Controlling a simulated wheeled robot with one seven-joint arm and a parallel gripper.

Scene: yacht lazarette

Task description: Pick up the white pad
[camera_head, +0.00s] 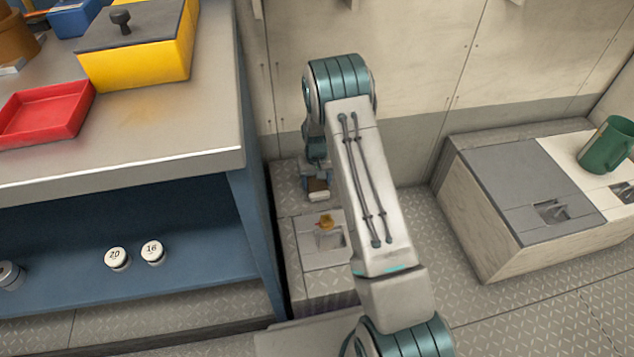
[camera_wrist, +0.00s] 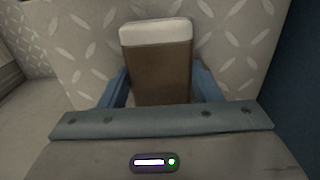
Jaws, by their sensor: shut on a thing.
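The white pad (camera_wrist: 155,33) shows in the wrist view as a pale, rounded end on a brown block (camera_wrist: 158,75). My gripper (camera_wrist: 161,88) has its two blue fingers on either side of the brown part, shut on it. The white end points away from the palm. In the head view the pad (camera_head: 319,196) is small, at the end of my lowered arm, below my gripper (camera_head: 316,178). It is over the tread-plate surface beside the workbench. I cannot tell whether it touches that surface.
A blue workbench (camera_head: 120,168) stands close on the left, with a red tray (camera_head: 45,112) and a yellow box (camera_head: 150,60) on top. White round-topped jars (camera_head: 117,258) sit on its shelf. A yellow object (camera_head: 326,222) lies nearby. A locker (camera_head: 515,190) with a green mug (camera_head: 604,146) stands right.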

